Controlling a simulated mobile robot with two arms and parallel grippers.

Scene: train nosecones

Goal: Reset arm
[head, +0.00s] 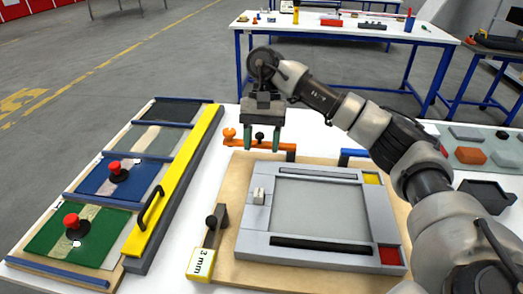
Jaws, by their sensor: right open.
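My right gripper (262,143) hangs over the back left part of the work table, its fingers pointing down. The two green fingertips are apart, with nothing held between them. They overlap an orange bar with a knob (258,143) in the picture; I cannot tell whether they touch it. My right arm comes in from the lower right and bends over the table. My left gripper does not show.
A grey frame (290,249) lies on a wooden board, with a "3 mm" block (201,263) beside it. At left is a panel board with red-knobbed plates (75,220) and a yellow handled bar (168,190). A black tray (487,195) lies right.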

